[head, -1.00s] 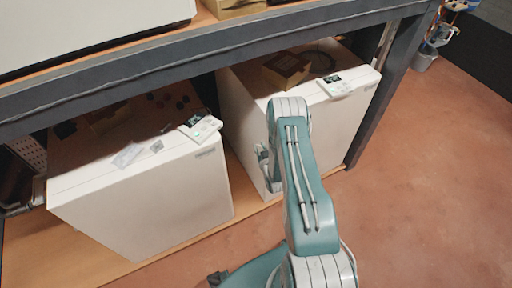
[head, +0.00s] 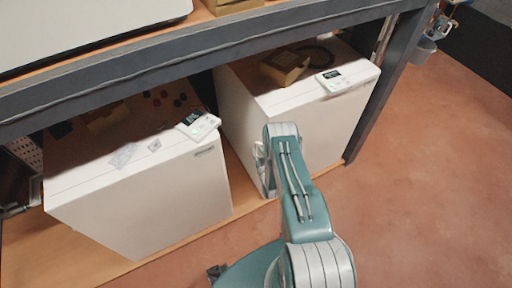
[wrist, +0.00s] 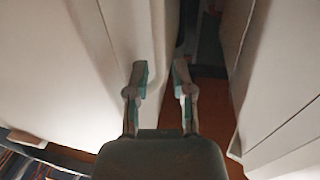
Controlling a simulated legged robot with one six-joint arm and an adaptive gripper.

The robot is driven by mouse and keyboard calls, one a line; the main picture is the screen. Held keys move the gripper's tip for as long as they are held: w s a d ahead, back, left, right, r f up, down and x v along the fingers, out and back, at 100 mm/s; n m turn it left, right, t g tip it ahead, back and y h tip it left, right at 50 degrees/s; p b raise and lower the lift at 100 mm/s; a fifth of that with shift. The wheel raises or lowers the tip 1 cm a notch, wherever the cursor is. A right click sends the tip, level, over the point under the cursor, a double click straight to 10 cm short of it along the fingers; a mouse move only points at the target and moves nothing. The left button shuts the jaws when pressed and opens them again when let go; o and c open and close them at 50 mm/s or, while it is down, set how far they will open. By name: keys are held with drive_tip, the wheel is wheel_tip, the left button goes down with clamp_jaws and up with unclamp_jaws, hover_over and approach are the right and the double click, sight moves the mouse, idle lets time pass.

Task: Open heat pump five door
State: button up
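Two white box-shaped heat pumps, a left one (head: 145,205) and a right one (head: 335,125), stand on a wooden shelf in the head view. No number is readable on either, so I cannot tell which is five. Their front doors look closed. My gripper (head: 261,160) is mostly hidden behind my arm, at the left edge of the right pump's front. In the wrist view my gripper (wrist: 161,78) has its two fingers apart with nothing clearly between them. A white panel (wrist: 80,60) fills the left, its edge near the fingers; I cannot tell if they touch it.
A grey bench beam (head: 190,52) runs above the pumps, and a grey leg (head: 385,85) stands at the right. Small display units (head: 198,124) (head: 332,82) sit on the pump tops. A narrow gap separates the pumps. The reddish floor (head: 430,190) is clear at the right.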

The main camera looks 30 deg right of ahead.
drive_tip(key=shift+w+d, duration=0.2)
drive_tip(key=shift+w, duration=1.05)
clamp_jaws()
drive_tip(key=shift+s, duration=0.1)
